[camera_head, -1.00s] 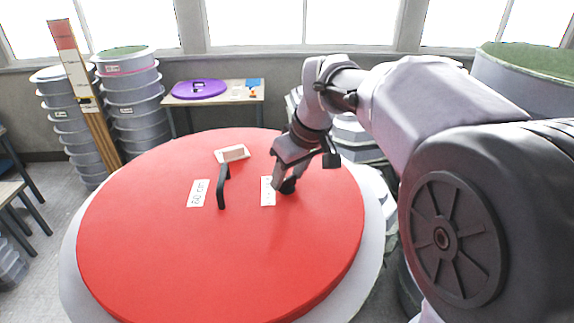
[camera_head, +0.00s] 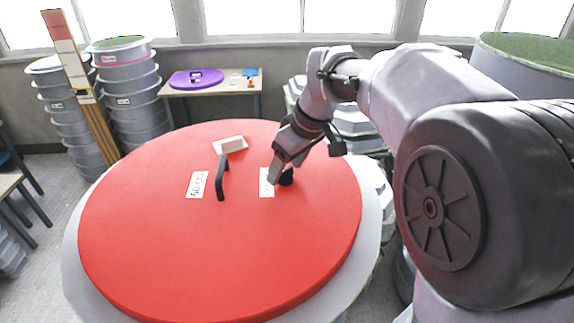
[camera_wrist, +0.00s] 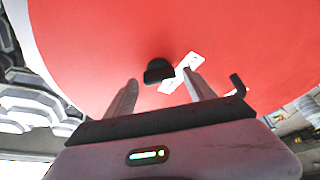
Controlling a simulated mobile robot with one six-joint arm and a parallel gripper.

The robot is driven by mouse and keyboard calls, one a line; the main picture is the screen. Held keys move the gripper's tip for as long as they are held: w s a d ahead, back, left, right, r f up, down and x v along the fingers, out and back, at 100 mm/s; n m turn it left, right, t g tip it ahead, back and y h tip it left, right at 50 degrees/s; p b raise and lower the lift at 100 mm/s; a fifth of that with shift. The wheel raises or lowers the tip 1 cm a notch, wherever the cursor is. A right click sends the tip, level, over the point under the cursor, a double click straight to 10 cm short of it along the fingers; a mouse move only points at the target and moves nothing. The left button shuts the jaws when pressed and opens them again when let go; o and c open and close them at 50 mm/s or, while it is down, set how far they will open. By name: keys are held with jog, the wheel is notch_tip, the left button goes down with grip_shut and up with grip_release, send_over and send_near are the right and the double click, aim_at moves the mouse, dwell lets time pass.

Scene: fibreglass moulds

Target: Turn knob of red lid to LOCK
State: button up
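The large round red lid (camera_head: 150,240) lies on a pale grey mould. Its small black knob (camera_head: 286,177) is right of the lid's centre, beside a white label (camera_head: 266,184) whose lettering I cannot read. My gripper (camera_head: 277,176) is over the lid at the knob and partly covers the label. In the wrist view my gripper (camera_wrist: 162,88) is open, its two fingers apart. The knob (camera_wrist: 158,71) shows in line with the gap between them, just beyond the fingertips; I cannot tell whether they touch it. The knob's pointing direction is unclear.
A black handle (camera_head: 221,178) stands up at the lid's middle. A "60 cm" label (camera_head: 197,185) and a small pale block (camera_head: 230,145) lie on the lid. Stacked grey moulds (camera_head: 130,95) and a table with a purple lid (camera_head: 196,79) are behind.

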jog(key=shift+r, duration=0.1)
jog(key=p+v, duration=0.1)
jog(key=v, duration=1.6)
jog(key=shift+p, duration=0.4)
jog(key=shift+s+d, duration=0.1)
jog(key=shift+d, duration=0.05)
